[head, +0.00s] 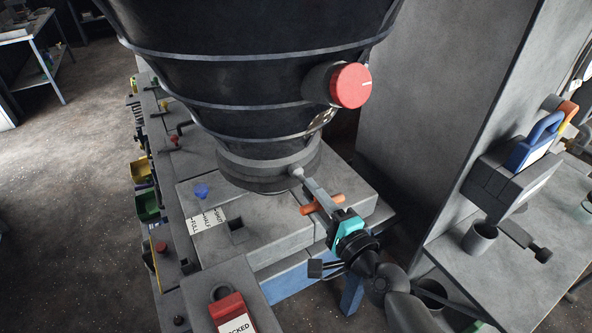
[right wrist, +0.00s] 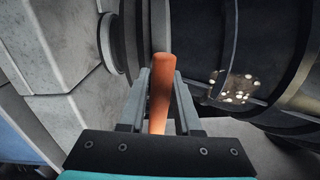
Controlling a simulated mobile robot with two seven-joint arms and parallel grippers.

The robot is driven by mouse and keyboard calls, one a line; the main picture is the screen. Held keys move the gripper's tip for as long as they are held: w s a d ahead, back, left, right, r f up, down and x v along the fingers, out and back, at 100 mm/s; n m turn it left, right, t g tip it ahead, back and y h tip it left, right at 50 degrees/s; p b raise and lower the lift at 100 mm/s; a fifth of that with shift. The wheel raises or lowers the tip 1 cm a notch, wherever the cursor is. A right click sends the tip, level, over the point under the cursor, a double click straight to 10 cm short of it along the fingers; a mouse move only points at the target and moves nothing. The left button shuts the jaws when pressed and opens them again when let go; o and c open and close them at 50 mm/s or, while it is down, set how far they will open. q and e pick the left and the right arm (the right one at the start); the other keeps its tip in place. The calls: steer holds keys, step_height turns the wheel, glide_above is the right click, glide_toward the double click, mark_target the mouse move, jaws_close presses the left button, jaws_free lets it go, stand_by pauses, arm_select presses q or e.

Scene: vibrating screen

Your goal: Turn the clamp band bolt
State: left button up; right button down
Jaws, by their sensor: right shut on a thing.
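The black hopper's neck ends in a dark grey clamp band (head: 268,178), with a light round bolt end (head: 297,172) at its right side. A grey bar runs from near there to an orange handle (head: 310,210). My right gripper (head: 324,203) is shut on the orange handle. In the right wrist view, the orange handle (right wrist: 162,85) stands between both fingers of my right gripper (right wrist: 160,100), its rounded end pointing up past them. Whether the grey bar seats on the bolt cannot be told. My left gripper is out of view.
The hopper (head: 250,75) with a red knob (head: 351,86) hangs above. A labelled plate (head: 206,221) lies on the machine top.

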steer(key=shift+v, duration=2.5)
steer(key=shift+r, duration=0.1)
steer(key=c, duration=1.2)
jaws_free()
jaws_close()
steer(key=shift+b+v, duration=0.5)
steer(key=shift+v, duration=0.5)
